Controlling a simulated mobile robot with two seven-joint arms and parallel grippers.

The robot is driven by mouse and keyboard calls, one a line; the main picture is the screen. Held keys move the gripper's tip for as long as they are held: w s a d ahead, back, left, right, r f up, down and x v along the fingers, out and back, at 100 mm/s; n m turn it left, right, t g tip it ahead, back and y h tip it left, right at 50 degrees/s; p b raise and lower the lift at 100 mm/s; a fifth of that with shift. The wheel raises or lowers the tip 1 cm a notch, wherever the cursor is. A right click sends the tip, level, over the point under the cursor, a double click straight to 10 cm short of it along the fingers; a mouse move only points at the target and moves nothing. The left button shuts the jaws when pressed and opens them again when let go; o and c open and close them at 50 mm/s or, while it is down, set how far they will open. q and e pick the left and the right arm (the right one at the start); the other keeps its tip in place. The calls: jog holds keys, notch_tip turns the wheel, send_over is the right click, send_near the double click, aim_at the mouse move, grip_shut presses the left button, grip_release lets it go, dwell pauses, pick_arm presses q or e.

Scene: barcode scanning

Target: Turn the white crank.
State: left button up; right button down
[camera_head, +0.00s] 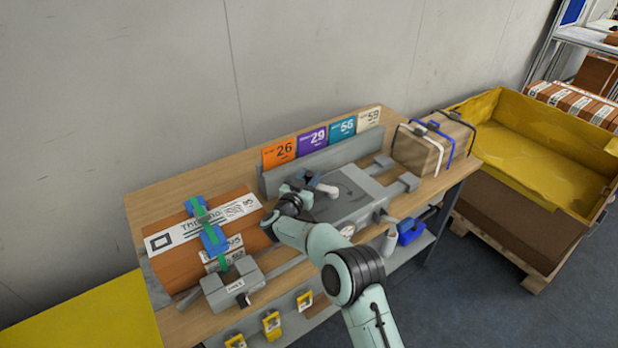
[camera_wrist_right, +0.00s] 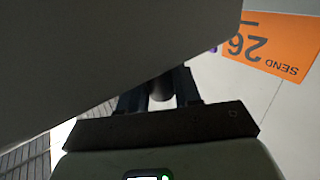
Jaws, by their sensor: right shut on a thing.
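A pale, whitish crank handle (camera_head: 390,243) hangs at the front right of the grey machine (camera_head: 349,207), below a short grey shaft. My right gripper (camera_head: 305,181) is over the back left of the machine, well away from that handle. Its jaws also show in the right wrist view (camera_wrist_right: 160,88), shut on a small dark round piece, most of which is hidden. A pale grey piece (camera_head: 327,190) sits just right of the jaws; I cannot tell whether it belongs to the held thing. My left gripper is not in view.
Number cards, one an orange 26 card (camera_head: 284,150), stand along the grey back rail. A brown parcel (camera_head: 180,240) with green and blue clamps lies left. A strapped box (camera_head: 434,143) stands right. A blue part (camera_head: 410,232) is close beside the crank handle. A yellow-lined crate (camera_head: 545,150) is beyond.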

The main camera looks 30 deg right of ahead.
jog(key=c, duration=0.9)
grip_release()
jog(key=shift+o, duration=0.2)
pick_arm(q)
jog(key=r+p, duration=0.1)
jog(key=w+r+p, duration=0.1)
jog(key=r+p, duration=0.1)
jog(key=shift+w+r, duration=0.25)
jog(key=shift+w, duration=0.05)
pick_arm(e)
notch_tip(320, 180, up, 20)
